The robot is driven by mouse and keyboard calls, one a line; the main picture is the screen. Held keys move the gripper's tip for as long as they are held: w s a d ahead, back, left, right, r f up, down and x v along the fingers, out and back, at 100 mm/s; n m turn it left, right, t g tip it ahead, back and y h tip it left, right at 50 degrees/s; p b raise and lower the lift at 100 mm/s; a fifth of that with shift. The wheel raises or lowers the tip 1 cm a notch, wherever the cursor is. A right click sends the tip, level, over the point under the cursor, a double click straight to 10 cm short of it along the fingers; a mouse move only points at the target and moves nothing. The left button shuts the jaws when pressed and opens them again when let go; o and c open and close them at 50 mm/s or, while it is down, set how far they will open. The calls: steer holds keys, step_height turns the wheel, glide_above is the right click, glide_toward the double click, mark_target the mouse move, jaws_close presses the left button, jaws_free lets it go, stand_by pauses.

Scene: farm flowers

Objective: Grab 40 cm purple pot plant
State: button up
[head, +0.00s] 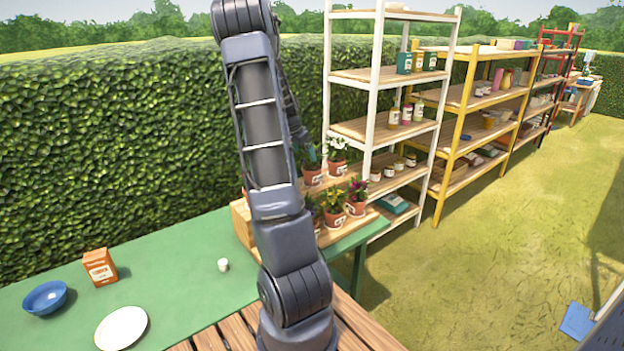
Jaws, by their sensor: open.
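Several potted plants in terracotta pots with small white labels stand on a stepped wooden stand (332,236) at the table's far right corner. A plant with purple-pink flowers (357,190) is at the front right. A darker plant (333,201) is just left of it, and another pot is partly hidden behind my arm. White-flowered plants (336,149) stand on the upper step. The labels are too small to read, so I cannot tell which is 40 cm. My gripper (309,155) is small and partly hidden behind my arm, close to the upper left plants, open and apparently empty.
White shelves (372,75) stand close behind the plants, yellow shelves (440,150) beyond.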

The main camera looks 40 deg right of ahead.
mark_target(312, 174)
steer(key=x, duration=1)
steer(key=shift+d+f, duration=0.3)
steer(key=shift+d, duration=0.05)
steer(key=c, duration=1.3)
steer(key=shift+r, duration=0.1)
